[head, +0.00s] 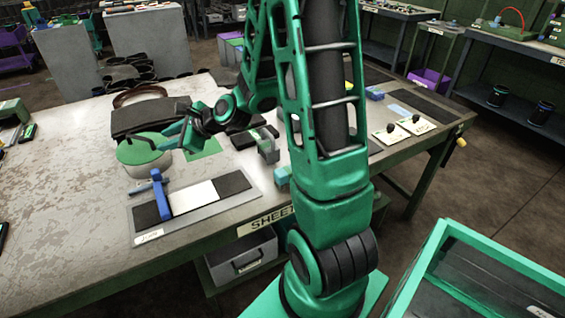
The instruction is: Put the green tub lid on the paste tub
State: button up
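The green tub lid (136,152) is a round disc at the left of the table. It appears at the top of the pale paste tub (150,170), whose side shows below it. From this angle I cannot tell whether the lid is seated or just above the rim. My gripper (162,143) reaches in from the right, with its fingers at the lid's right side. The fingers are small here and overlap the lid, so their gap and any hold on it are unclear.
A grey board (228,200) with a blue-handled tool (160,194) lies in front of the tub. A green square (203,148) lies to its right, and a dark case (145,117) behind. Bare table (60,190) is free at left.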

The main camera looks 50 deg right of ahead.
jog(key=s+d+r+n+g+h, duration=0.1)
jog(key=s+d+n+g, duration=0.2)
jog(key=s, duration=0.9)
jog(key=s+d+r+n+g+h, duration=0.1)
jog(key=s+d+n+g, duration=0.3)
jog(key=s+n, duration=0.5)
jog(key=s+d+r+n+g+h, duration=0.1)
jog(key=s+d+n+g, duration=0.3)
jog(key=s, duration=1.2)
jog(key=d+n+h, duration=0.1)
jog(key=n, duration=0.2)
jog(key=shift+s+r+h, duration=0.2)
jog(key=shift+s+h, duration=0.15)
jog(key=shift+h, duration=0.05)
jog(key=shift+w+f, duration=0.25)
jog(key=shift+w, duration=0.25)
jog(key=shift+d, duration=0.1)
